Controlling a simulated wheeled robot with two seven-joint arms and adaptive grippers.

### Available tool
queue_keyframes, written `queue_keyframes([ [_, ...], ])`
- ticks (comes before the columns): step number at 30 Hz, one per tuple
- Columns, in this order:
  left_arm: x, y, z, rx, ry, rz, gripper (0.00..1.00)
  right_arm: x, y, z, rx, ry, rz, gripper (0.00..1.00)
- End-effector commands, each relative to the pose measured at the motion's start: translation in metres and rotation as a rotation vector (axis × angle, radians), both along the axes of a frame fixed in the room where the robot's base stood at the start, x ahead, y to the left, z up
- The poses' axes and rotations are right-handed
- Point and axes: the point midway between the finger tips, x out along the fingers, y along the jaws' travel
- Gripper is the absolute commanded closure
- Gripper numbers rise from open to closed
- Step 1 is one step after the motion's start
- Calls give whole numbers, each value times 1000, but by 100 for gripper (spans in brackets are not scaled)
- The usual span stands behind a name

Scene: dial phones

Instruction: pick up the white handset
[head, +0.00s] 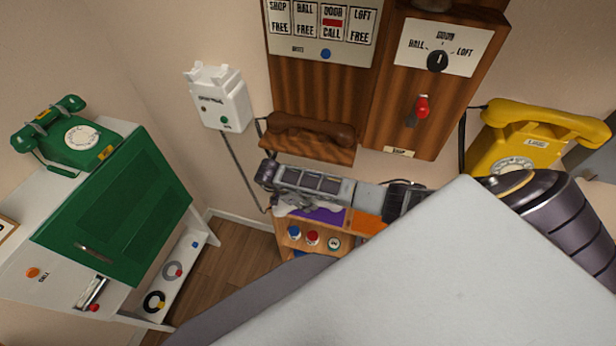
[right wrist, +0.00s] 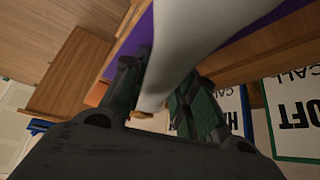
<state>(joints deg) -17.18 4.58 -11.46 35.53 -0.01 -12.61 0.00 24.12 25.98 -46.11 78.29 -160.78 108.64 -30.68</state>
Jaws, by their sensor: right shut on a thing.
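The white handset (right wrist: 195,40) lies between the two fingers of my right gripper (right wrist: 163,78) in the right wrist view, and the gripper is shut on it. In the head view my right gripper (head: 276,198) is over the small shelf, and only a bit of the white handset (head: 290,209) shows under it. The white wall phone base (head: 218,100) hangs on the wall at upper left of the gripper, its cradle empty. A grey cord runs from it down toward the gripper. My left gripper is not in view.
A wooden shelf unit (head: 287,247) with coloured knobs and a purple top stands below. A brown handset (head: 310,132) rests on the wooden wall panel. A green phone (head: 70,140) sits on the left cabinet; a yellow phone (head: 505,145) is at right. A pale surface fills the lower right.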

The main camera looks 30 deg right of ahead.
Motion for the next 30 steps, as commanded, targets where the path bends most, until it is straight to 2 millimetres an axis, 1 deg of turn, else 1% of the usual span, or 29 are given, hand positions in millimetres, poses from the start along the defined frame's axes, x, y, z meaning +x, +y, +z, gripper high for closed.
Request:
queue_keyframes([
  [8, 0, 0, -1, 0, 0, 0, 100, 0, 1, 2, -1, -2, 0, 100],
  [15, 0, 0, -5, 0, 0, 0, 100, -5, 6, 9, -2, -2, 0, 100],
  [20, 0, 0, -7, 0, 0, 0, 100, -4, 5, 28, -1, -3, 1, 100],
  [25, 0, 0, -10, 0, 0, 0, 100, -4, 5, 52, -1, -5, 2, 100],
  [30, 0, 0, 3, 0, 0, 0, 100, -4, 5, 77, -3, -3, 1, 100],
])
